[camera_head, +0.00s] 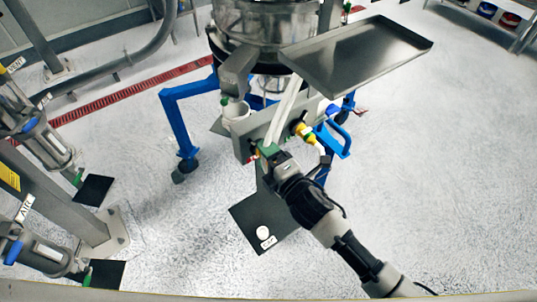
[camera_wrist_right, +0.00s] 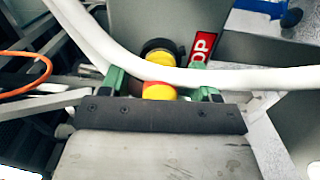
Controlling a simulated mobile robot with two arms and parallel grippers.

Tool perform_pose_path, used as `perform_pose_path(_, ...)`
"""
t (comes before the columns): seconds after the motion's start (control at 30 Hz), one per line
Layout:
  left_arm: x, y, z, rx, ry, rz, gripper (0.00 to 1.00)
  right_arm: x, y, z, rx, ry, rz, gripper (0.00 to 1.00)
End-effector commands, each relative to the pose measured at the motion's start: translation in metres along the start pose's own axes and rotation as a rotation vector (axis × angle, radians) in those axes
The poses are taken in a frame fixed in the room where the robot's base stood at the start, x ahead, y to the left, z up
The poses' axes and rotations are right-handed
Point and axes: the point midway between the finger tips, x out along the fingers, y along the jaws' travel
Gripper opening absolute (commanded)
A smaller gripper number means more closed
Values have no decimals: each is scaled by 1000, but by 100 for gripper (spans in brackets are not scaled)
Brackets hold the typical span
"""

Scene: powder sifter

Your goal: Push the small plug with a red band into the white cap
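My right gripper (camera_head: 268,150) is at the front of the sifter's grey panel. In the right wrist view, its green fingers (camera_wrist_right: 160,92) stand apart. Between them is a small yellow plug-like piece with a red band (camera_wrist_right: 158,90), with visible gaps on both sides. A yellow part with a black ring (camera_wrist_right: 160,56) shows behind it; a white hose crosses between, so I cannot tell whether they are one piece. I cannot clearly identify the white cap. A round white piece (camera_head: 263,233) lies on a black plate low in the head view. My left gripper is not in view.
The white hose (camera_wrist_right: 230,78) passes across the finger area. A red label (camera_wrist_right: 203,46) is on the panel behind. A metal tray (camera_head: 355,58) sticks out above right, and a blue frame (camera_head: 180,125) stands around the sifter.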

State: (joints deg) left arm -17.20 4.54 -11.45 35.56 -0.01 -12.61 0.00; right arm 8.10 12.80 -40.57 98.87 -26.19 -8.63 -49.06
Motion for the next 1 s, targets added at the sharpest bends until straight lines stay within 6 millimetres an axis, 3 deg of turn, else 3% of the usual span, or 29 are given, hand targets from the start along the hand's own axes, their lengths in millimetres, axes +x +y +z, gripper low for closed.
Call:
perform_pose_path(0.03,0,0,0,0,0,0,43,0,0,0,0,0,1,54)
perform_pose_path(0.4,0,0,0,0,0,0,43,0,0,0,0,0,1,0)
perform_pose_path(1.0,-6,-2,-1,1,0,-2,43,-20,0,0,0,-1,-1,0)
